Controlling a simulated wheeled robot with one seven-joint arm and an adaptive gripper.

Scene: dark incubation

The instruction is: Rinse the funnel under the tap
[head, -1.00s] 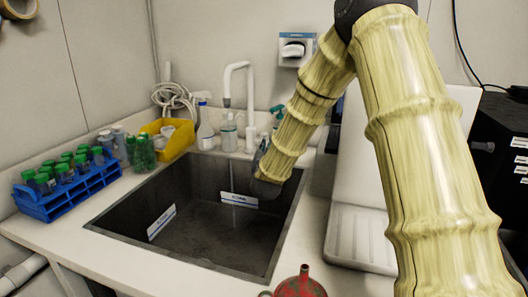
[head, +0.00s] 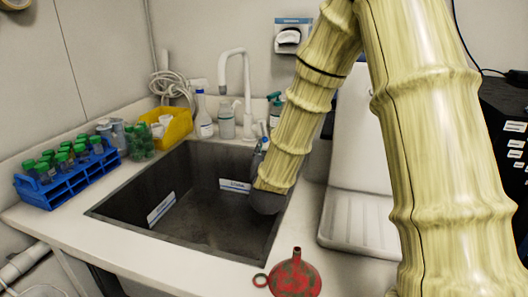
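The red funnel (head: 296,279) stands mouth down on the counter in front of the sink, its narrow stem pointing up. A small ring tab sticks out at its left. The white tap (head: 237,54) rises behind the sink, its spout bent down toward the basin. The dark sink (head: 205,228) looks empty, with small labels on its walls. My yellow ribbed arm comes down from the top right, and its dark rounded joint covers the sink's right edge. I cannot make out my gripper or its fingers; the funnel stands apart from my arm.
A blue rack (head: 68,190) of green-capped tubes stands left of the sink. A yellow bin (head: 178,127) and bottles (head: 226,122) line the back. A white drainer tray (head: 352,221) lies to the right. The counter around the funnel is clear.

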